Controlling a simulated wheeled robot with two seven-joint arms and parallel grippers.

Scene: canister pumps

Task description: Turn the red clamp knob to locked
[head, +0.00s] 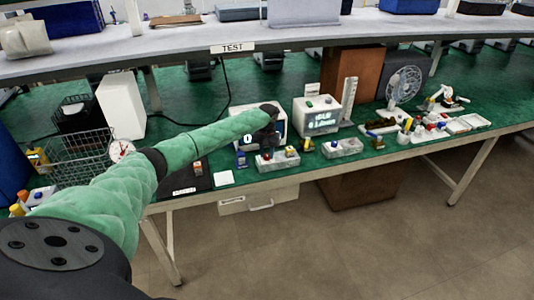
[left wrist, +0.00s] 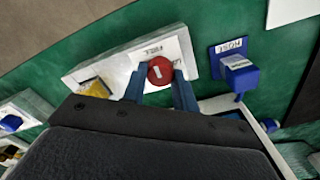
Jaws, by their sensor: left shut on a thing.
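The red clamp knob (left wrist: 161,71) is round, with a pale mark on its face. It sits on a light grey block (left wrist: 110,70) with a white label beside it; I cannot read the lettering surely. My left gripper (left wrist: 159,80) has its two blue-grey fingers on either side of the knob, shut on it. In the head view my left gripper (head: 268,132) is at the bench in front of a white box, and the knob is not clearly seen there. My right gripper is in neither view.
A blue part (left wrist: 238,75) with a white label stands to the right of the knob, and a yellow part (left wrist: 95,87) to its left. In the head view a white display unit (head: 318,117) stands right of my gripper. A wire basket (head: 80,155) is at the left.

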